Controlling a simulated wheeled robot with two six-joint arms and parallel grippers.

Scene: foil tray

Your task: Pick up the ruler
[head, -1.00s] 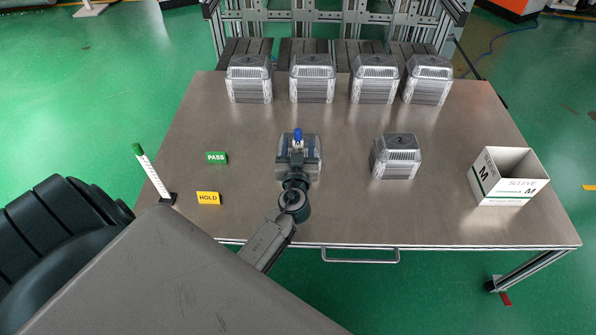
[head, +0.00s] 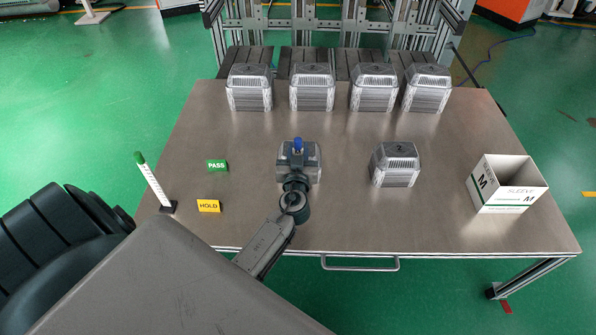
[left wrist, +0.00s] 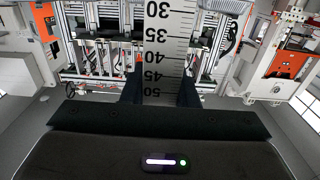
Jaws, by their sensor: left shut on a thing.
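A white ruler with black numbers (left wrist: 167,40) stands in the left wrist view, its scale running between my left gripper's fingers (left wrist: 160,92). My left gripper (head: 296,175) is shut on it at the near middle of the table. In the head view a blue cap (head: 297,143) shows just beyond the gripper, seemingly the ruler's top; the rest is mostly hidden by the gripper. Behind and around it sits a clear-lidded foil tray (head: 314,163), partly covered. I cannot tell whether the ruler touches the tray or the table. My right gripper is not in view.
A white stick with a green top (head: 152,182) leans in a black base at left. Green PASS (head: 217,166) and yellow HOLD (head: 208,206) signs stand nearby. Another foil tray (head: 396,167), a white sleeve box (head: 506,185) and a back row of trays (head: 312,91) stand on the table.

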